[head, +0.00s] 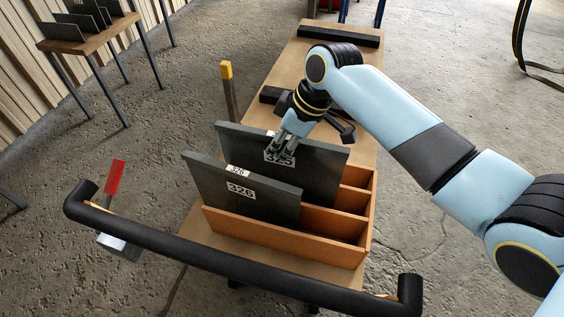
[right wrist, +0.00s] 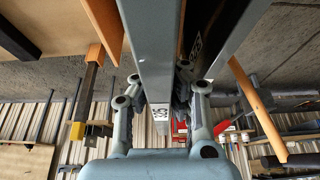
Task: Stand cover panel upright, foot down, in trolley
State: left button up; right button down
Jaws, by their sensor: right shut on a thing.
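A dark grey cover panel marked 325 (head: 318,170) stands upright in the back part of the wooden slotted trolley box (head: 290,247). Its lower edge and foot are hidden by the box and the front panel. My right gripper (head: 280,150) is shut on this panel's upper edge from above. In the right wrist view the panel (right wrist: 152,45) runs between the fingers of the gripper (right wrist: 158,92). A second dark panel marked 326 (head: 240,200) stands upright in front of it, apart at the top; it may be the one beside it in the wrist view (right wrist: 228,45). My left gripper is not in view.
A black handle bar (head: 230,262) crosses in front of the box. Empty slots show at the box's right. Black parts (head: 338,37) lie on the board behind. A yellow-topped post (head: 226,72) stands behind left. A small table (head: 92,38) holds more panels.

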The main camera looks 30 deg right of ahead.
aim_at(280, 164)
jog(key=shift+w+f, duration=0.15)
jog(key=shift+f, duration=2.85)
jog(key=c, duration=1.5)
grip_release()
jog(key=shift+o, duration=0.2)
jog(key=v, duration=1.2)
jog(key=shift+p, duration=0.35)
